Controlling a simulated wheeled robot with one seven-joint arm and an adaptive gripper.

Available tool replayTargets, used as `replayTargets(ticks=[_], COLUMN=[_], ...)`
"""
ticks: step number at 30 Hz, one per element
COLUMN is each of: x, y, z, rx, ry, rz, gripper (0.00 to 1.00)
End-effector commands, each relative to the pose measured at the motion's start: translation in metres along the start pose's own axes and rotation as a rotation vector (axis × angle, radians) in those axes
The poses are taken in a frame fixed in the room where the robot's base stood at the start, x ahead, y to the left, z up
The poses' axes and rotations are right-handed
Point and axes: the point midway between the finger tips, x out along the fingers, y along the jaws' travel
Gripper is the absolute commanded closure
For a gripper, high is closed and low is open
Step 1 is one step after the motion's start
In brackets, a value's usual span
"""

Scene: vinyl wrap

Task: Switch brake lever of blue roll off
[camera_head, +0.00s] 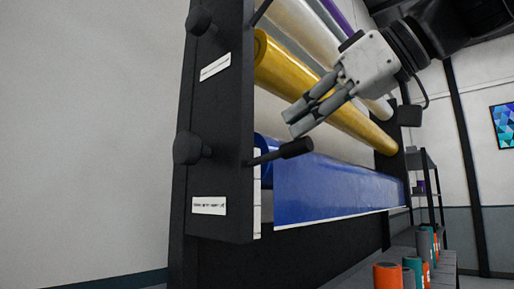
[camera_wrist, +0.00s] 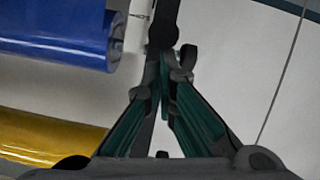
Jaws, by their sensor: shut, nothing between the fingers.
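The blue roll (camera_head: 335,187) is the lowest roll on the dark rack, with a blue sheet hanging from it. Its brake lever (camera_head: 285,152) is a black rod with a thick handle end, pointing right from the rack's side plate in front of the roll. My gripper (camera_head: 291,124) comes in from the upper right and is shut and empty. Its fingertips are just above the lever's handle; I cannot tell whether they touch it. In the wrist view, the blue roll (camera_wrist: 60,32) is at upper left and my gripper (camera_wrist: 165,62) points at a dark upright part.
A yellow roll (camera_head: 300,85) lies above the blue one, with pale rolls higher up. The dark side plate (camera_head: 218,150) carries black knobs (camera_head: 190,148). Orange and teal cylinders (camera_head: 388,276) stand at lower right. The wall side at left is clear.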

Motion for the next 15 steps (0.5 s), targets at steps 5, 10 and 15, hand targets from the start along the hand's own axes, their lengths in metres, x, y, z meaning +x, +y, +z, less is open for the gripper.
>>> replayTargets(ticks=[5, 10, 15], x=[0.003, 0.002, 0.002], y=[-0.002, -0.004, -0.006], z=[0.016, 0.025, 0.034], rx=[0.002, 0.006, 0.010], ry=[0.076, 0.148, 0.221], rz=[0.014, 0.028, 0.041], gripper=[1.00, 1.00, 1.00])
